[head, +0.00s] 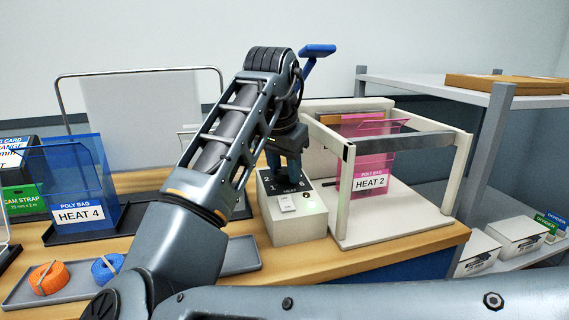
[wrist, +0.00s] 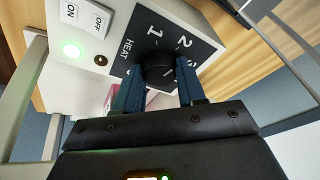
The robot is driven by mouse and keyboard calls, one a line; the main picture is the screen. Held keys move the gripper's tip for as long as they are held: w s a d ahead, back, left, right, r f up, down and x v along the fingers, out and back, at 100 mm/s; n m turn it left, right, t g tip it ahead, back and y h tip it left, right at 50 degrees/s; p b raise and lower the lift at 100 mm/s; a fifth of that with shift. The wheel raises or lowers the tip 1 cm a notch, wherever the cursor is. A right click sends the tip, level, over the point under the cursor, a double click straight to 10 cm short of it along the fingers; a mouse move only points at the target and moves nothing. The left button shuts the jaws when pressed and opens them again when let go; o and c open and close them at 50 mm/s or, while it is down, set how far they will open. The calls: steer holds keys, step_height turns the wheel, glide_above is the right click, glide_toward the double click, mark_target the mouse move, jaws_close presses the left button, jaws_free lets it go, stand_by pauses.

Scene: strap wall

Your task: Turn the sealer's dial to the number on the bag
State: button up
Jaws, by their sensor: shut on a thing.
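The sealer's white control box (head: 270,215) stands on the wooden bench, its switch panel and HEAT dial face on top. My gripper (head: 287,165) reaches down over it. In the wrist view, its two blue fingers (wrist: 160,88) are shut on the black dial (wrist: 157,69). The numbers 1 and 2 show on the black dial plate (wrist: 190,25); the fingers hide part of it. I cannot tell where the dial's mark points. A pink poly bag (head: 372,150) labelled HEAT 2 stands in the sealer's white frame (head: 440,139). A green light is lit beside the ON/OFF switch (wrist: 85,15).
A blue poly bag (head: 80,180) labelled HEAT 4 stands in a holder at left. A grey tray (head: 75,289) holds an orange and a blue strap roll. Grey shelving (head: 490,130) with boxes stands at right. The sealer's frame is close to my gripper.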

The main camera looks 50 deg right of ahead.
mark_target(281, 189)
stand_by(0.4)
steer(key=o, duration=1)
steer(key=shift+o, duration=0.2)
steer(key=v, duration=0.7)
steer(key=shift+r+p, duration=0.3)
steer(key=shift+r, duration=0.05)
steer(key=shift+a, duration=0.1)
